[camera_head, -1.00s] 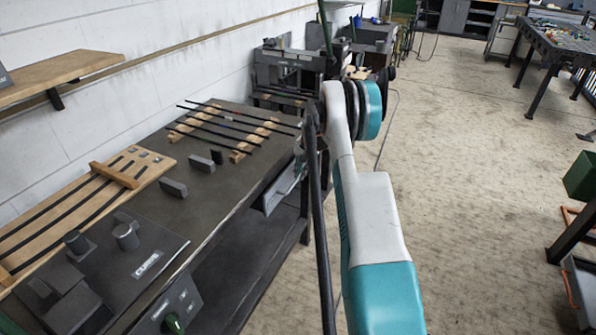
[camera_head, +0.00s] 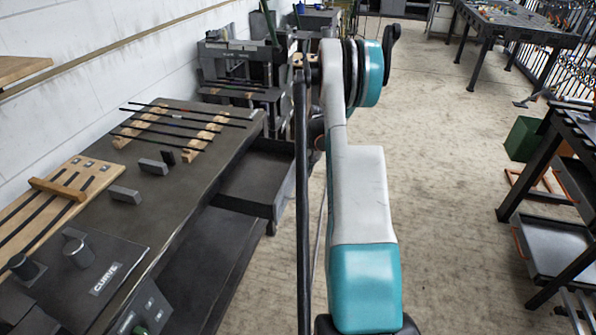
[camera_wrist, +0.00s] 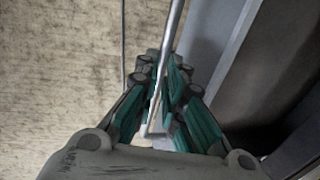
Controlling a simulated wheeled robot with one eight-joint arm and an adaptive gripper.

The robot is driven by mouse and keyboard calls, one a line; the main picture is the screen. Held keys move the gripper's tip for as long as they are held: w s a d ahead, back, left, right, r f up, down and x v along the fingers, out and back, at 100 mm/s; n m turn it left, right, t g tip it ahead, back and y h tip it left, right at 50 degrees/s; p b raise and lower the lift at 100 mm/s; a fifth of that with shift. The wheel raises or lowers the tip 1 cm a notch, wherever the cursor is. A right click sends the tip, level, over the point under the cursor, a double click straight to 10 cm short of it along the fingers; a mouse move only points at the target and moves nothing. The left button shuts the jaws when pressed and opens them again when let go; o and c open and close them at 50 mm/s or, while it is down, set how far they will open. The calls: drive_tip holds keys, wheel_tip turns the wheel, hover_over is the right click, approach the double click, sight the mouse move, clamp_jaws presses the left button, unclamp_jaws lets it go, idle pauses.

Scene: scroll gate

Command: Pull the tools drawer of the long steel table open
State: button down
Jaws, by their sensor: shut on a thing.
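The long steel table (camera_head: 190,160) runs along the left wall in the head view. Its drawer (camera_head: 252,182) stands well out from the table's right side, with its dark inside showing. In the wrist view the drawer's grey front (camera_wrist: 208,45) lies just right of a thin metal bar handle (camera_wrist: 172,40). My gripper (camera_wrist: 163,80) has its teal fingers shut around this bar. In the head view my arm hides the gripper and the handle. I see no label on the drawer, and its contents are not visible.
Rods on wooden racks (camera_head: 180,128), grey blocks (camera_head: 153,166) and a panel marked CURVE (camera_head: 105,279) are on the table. A machine (camera_head: 240,70) stands beyond it. Open floor (camera_head: 450,160) lies right of my arm; a dark rack (camera_head: 575,150) stands at the far right.

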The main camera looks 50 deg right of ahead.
drive_tip(key=c, duration=1.7)
unclamp_jaws()
drive_tip(key=r, duration=0.4)
drive_tip(key=s+r, duration=0.1)
drive_tip(key=r, duration=0.3)
drive_tip(key=s+d+r, duration=0.1)
drive_tip(key=r, duration=0.2)
drive_tip(key=shift+s+r, duration=0.1)
drive_tip(key=shift+r, duration=0.3)
